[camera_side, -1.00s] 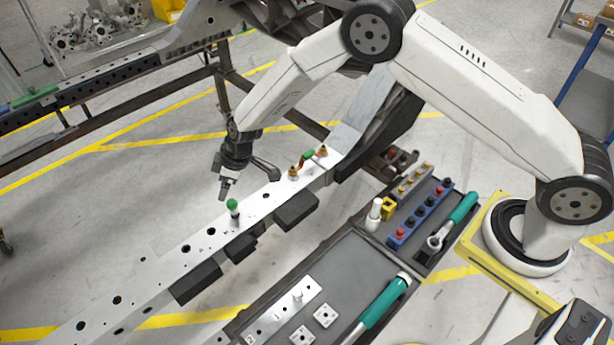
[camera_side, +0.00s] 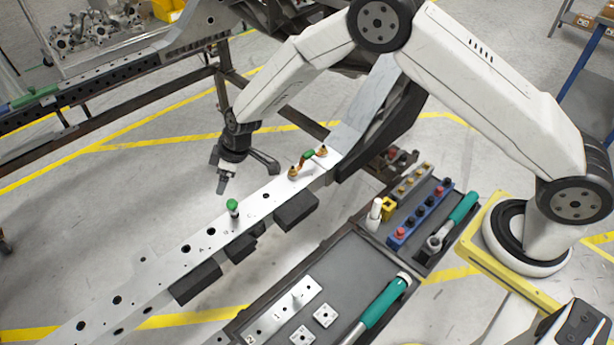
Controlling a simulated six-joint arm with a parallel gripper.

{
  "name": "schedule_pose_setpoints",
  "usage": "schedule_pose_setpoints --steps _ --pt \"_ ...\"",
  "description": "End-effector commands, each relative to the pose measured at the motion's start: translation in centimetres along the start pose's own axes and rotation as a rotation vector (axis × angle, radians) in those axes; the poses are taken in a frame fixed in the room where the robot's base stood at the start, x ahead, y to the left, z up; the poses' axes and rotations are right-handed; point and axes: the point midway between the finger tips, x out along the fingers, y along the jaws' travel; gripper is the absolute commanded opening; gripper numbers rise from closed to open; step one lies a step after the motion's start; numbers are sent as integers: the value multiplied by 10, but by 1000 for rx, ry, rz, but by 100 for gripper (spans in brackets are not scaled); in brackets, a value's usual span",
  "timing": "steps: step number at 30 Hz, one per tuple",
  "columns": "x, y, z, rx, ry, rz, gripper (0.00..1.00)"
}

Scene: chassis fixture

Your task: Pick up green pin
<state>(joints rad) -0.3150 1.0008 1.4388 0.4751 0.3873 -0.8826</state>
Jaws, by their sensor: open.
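The green pin (camera_side: 232,206) stands upright in the grey chassis rail (camera_side: 165,265), its green round head on top. My gripper (camera_side: 222,184) is open and empty. In the side view it hangs above and slightly left of the pin, apart from it. The fingers are small and dark here, and the exact gap between them is hard to see.
A fitting with a green handle and orange ends (camera_side: 306,158) sits farther up the rail. A dark tool tray (camera_side: 350,262) with a teal-handled tool (camera_side: 384,303) and a blue strip of knobs (camera_side: 420,215) lies right of the rail. Floor left of the rail is clear.

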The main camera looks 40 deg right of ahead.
Motion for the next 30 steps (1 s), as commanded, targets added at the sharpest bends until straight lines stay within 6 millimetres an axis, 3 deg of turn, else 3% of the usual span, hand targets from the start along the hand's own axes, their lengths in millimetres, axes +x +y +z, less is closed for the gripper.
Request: schedule_pose_setpoints --steps 20,30 --pt "2 -1 -1 -22 -10 -8 84" --pt "16 -9 -1 -296 -182 -82 84"
